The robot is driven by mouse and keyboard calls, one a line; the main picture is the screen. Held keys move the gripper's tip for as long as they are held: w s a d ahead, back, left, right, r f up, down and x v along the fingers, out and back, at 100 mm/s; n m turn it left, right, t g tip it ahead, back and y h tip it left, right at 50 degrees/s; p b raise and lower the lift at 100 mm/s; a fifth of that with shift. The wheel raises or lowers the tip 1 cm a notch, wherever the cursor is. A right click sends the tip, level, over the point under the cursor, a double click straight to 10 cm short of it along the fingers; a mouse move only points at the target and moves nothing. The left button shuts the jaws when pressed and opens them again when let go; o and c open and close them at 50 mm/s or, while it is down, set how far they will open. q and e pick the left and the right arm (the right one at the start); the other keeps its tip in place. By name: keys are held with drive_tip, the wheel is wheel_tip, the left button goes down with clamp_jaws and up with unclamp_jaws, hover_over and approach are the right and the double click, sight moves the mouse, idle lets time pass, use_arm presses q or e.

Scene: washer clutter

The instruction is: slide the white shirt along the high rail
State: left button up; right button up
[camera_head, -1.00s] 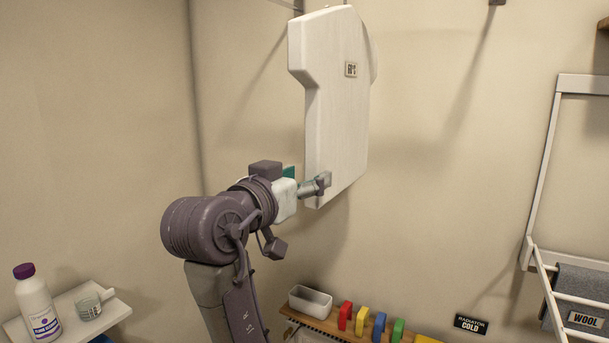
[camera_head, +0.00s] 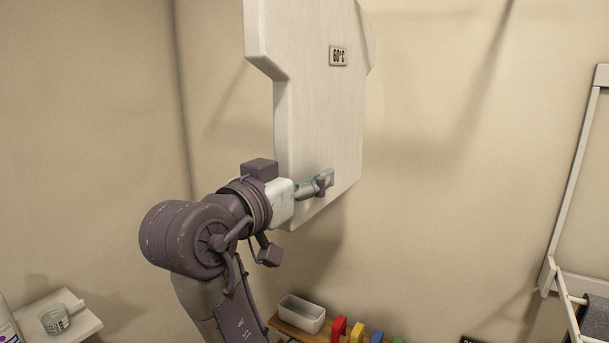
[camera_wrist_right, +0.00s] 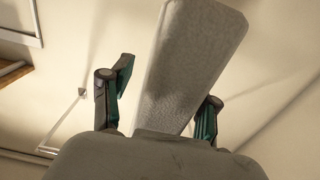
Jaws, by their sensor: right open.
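My right gripper (camera_head: 325,183) is at the shirt's lower part. In the right wrist view the shirt's edge (camera_wrist_right: 190,65) rises between the two spread fingers of the gripper (camera_wrist_right: 160,105), with a gap to the left finger. Contact at the right finger is unclear. My left gripper is not in view.
A white shelf (camera_head: 85,318) with a glass jar (camera_head: 55,321) is at the lower left. A wooden shelf (camera_head: 290,328) below holds a white tray (camera_head: 302,312) and several coloured blocks. A white drying rack (camera_head: 570,200) is at the right. The wall between is clear.

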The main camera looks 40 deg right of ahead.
drive_tip(key=shift+a, duration=0.1)
drive_tip(key=shift+c, duration=1.1)
clamp_jaws()
drive_tip(key=w+a+p, duration=0.1)
drive_tip(key=w+a, duration=0.2)
drive_tip(key=w, duration=0.5)
drive_tip(key=w+a+p, duration=0.1)
drive_tip(key=w+a, duration=0.3)
drive_tip(key=w, duration=0.5)
drive_tip(key=shift+w+p, duration=0.2)
drive_tip(key=shift+p, duration=0.15)
idle(0.3)
drive_tip(key=shift+o, duration=1.1)
unclamp_jaws()
